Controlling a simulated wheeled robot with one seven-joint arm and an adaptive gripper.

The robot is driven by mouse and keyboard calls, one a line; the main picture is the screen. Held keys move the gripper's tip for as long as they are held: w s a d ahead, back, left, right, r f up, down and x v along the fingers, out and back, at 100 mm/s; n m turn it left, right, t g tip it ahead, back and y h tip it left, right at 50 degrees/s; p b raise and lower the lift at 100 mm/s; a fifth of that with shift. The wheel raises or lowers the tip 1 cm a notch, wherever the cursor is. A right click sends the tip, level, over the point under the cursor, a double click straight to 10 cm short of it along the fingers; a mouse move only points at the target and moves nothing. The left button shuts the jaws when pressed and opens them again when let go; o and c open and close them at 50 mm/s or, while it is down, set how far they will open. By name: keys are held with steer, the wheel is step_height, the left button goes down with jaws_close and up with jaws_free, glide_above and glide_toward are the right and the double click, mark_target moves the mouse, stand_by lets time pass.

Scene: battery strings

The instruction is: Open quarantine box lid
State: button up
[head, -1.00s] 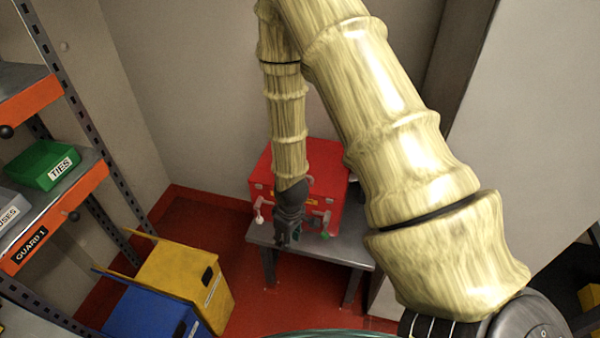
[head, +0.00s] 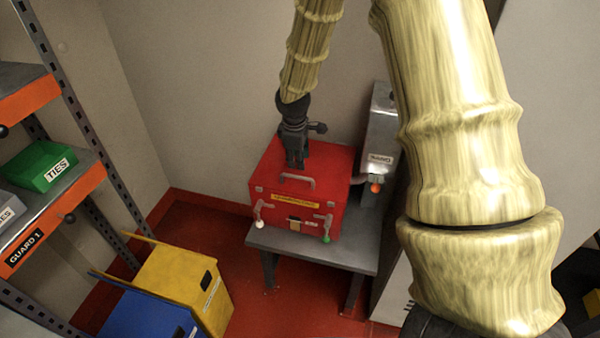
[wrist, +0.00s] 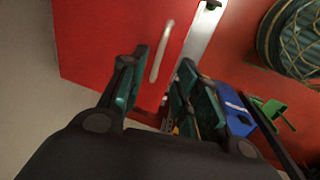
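The red quarantine box (head: 340,188) stands on a small grey table, with its lid down. A pale handle (head: 297,181) lies on the lid, and a yellow label runs below it. My gripper (head: 297,164) points down over the lid, behind the handle in the head view. In the wrist view its fingers (wrist: 165,66) are apart and empty, with the handle (wrist: 161,52) showing beyond them. I cannot tell whether they touch the lid.
A grey cabinet with an orange knob (head: 376,188) stands right of the box. The grey table (head: 310,254) has a narrow free front strip. Yellow (head: 185,278) and blue (head: 140,318) bins stand at lower left, beside shelves with a green TIES bin (head: 42,166).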

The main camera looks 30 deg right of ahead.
mark_target(300, 177)
steer(key=shift+w+d+f+p, duration=0.15)
steer(key=shift+d+f+p, duration=0.1)
steer(key=shift+f, duration=1.15)
steer(key=shift+w+d+f+p, duration=0.15)
steer(key=shift+w+f+p, duration=0.05)
steer(key=shift+f, duration=1.2)
steer(key=shift+w+d+f+p, duration=0.15)
steer(key=shift+d+f+p, duration=0.1)
steer(key=shift+f, duration=1.15)
jaws_close()
